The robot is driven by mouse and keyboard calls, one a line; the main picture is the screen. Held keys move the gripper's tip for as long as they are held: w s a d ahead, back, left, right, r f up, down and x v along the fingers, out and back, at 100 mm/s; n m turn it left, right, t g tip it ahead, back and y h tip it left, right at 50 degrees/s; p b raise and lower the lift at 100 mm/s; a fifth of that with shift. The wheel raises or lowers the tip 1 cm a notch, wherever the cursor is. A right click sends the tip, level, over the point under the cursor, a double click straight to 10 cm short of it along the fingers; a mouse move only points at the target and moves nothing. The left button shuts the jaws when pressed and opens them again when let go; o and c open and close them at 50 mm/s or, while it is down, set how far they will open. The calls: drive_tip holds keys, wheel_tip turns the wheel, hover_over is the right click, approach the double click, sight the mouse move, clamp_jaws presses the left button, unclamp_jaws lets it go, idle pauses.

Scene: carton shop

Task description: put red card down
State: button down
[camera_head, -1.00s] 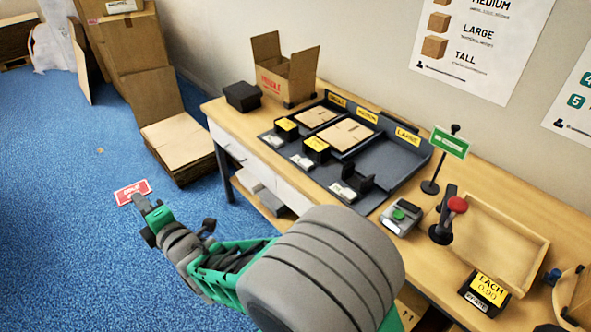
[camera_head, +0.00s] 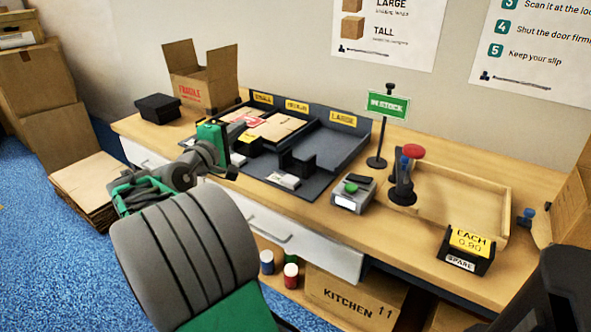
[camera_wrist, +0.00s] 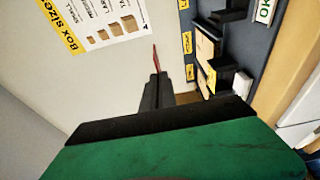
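The red card (camera_head: 246,117), red with white, shows in the head view in front of the small and medium bays of the dark tray. In the wrist view the red card (camera_wrist: 155,56) is seen edge-on as a thin red strip between the fingertips. My gripper (camera_wrist: 155,82) is shut on it. In the head view my gripper (camera_head: 227,129) is above the left part of the bench, by the tray's front-left side. Part of the card is hidden, and I cannot tell its exact height above the tray.
The dark sorting tray (camera_head: 333,147) holds flat cartons at left; its large bay is empty. An open fragile carton (camera_head: 203,85) and a black box (camera_head: 158,108) stand at the back left.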

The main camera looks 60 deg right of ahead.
drive_tip(key=shift+s+d+f+b, duration=0.8)
drive_tip(key=shift+s+d+f, duration=0.9)
drive_tip(key=shift+f, duration=0.45)
drive_tip(key=shift+s+d+f+b, duration=0.75)
drive_tip(key=shift+s+d+f, duration=0.9)
drive_tip(key=shift+f, duration=0.45)
drive_tip(key=shift+s+d+f+b, duration=0.8)
drive_tip(key=shift+s+d+f, duration=0.85)
drive_tip(key=shift+f, duration=0.5)
drive_tip(key=shift+w+d, duration=0.1)
drive_tip(key=c, duration=2.2)
unclamp_jaws()
drive_tip(key=shift+f, duration=0.4)
drive_tip(key=c, duration=1.7)
unclamp_jaws()
drive_tip(key=shift+r, duration=0.1)
